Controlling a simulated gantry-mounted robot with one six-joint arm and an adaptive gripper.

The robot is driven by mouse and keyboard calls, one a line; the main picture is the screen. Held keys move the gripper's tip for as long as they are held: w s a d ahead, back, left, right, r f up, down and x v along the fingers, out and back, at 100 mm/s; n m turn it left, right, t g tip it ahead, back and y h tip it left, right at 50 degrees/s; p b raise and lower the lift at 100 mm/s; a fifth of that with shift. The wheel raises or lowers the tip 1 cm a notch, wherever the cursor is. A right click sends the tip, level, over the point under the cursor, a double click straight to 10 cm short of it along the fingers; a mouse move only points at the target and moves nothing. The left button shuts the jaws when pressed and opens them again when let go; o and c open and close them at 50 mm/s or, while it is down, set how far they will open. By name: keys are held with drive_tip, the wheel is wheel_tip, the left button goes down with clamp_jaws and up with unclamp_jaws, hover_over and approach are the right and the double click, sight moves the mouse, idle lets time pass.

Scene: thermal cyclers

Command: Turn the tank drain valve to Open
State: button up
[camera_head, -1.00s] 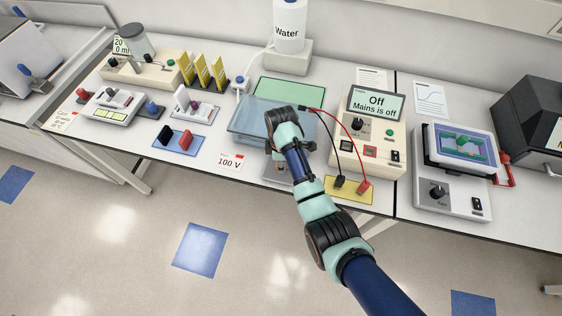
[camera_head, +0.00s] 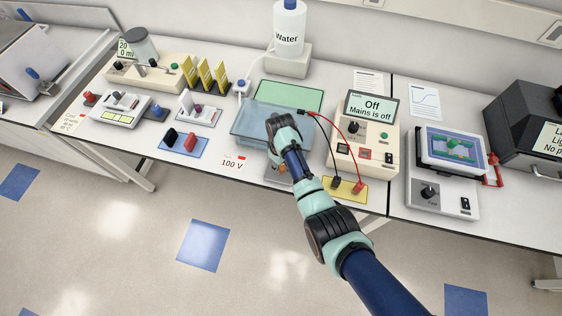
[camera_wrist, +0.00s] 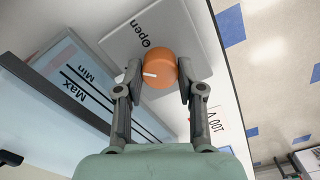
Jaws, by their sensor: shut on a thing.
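The drain valve is a round orange knob (camera_wrist: 160,68) on a light grey plate (camera_wrist: 195,38) in the wrist view. A short white mark on the knob points left in that view. The word "Open" is printed on the plate above and left of the knob, and the mark does not point straight at it. My gripper (camera_wrist: 160,80) is shut on the knob, one finger on each side. The clear tank (camera_wrist: 45,65) with Max and Min lines is beside the plate. In the head view my arm mostly covers the valve, in front of the tank (camera_head: 250,122).
Right of the tank stands a power supply (camera_head: 345,145) reading "Off, Mains is off". Black and red leads run near my arm to a yellow pad (camera_head: 350,192). A 100 V card (camera_head: 234,163) lies left of the valve. A water bottle (camera_head: 289,28) stands behind.

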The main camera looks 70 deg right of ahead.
drive_tip(key=m+p, duration=0.1)
drive_tip(key=m, duration=0.3)
drive_tip(key=shift+r+m, duration=0.15)
drive_tip(key=shift+m, duration=0.15)
drive_tip(key=shift+m+p, duration=0.55)
drive_tip(key=shift+m, duration=1.75)
drive_tip(key=o, duration=1.1)
drive_tip(key=shift+o, duration=0.2)
wheel_tip(320, 180, up, 12)
